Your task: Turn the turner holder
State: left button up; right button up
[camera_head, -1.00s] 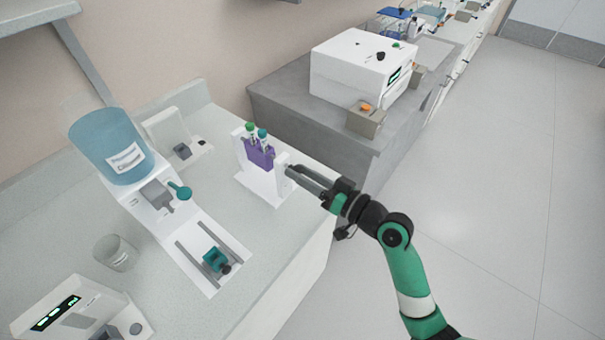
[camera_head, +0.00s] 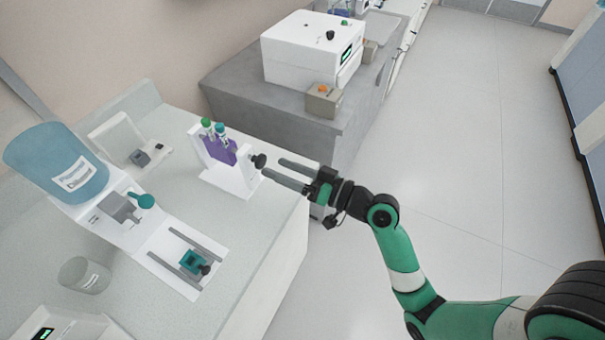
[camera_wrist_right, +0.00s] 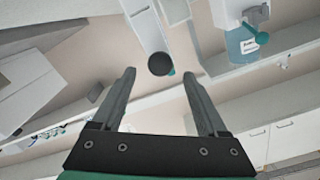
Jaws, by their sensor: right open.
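The turner holder is a white stand (camera_head: 238,184) on the counter with a purple tube rack (camera_head: 219,150) between its uprights. Two tubes, one with a green cap (camera_head: 206,122) and one with a teal cap (camera_head: 221,128), sit in the rack, which looks tilted. A black round knob (camera_head: 259,161) is on the stand's right side. My right gripper (camera_head: 273,167) is open, with its fingers pointing at the knob from the right. In the right wrist view the knob (camera_wrist_right: 160,64) lies ahead, roughly centred between the fingertips (camera_wrist_right: 159,76), with nothing gripped. My left gripper is not in view.
A white dispenser with a blue tank (camera_head: 58,165) and a teal knob stands at left. A rail plate with a teal block (camera_head: 192,262) is in front. A clear beaker (camera_head: 84,275) is nearby. A white machine (camera_head: 305,50) stands on the grey bench behind. Open floor lies right.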

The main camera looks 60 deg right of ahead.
jog(key=s+p, duration=0.2)
jog(key=s, duration=0.5)
jog(key=shift+s+d, duration=0.25)
jog(key=shift+s, duration=0.05)
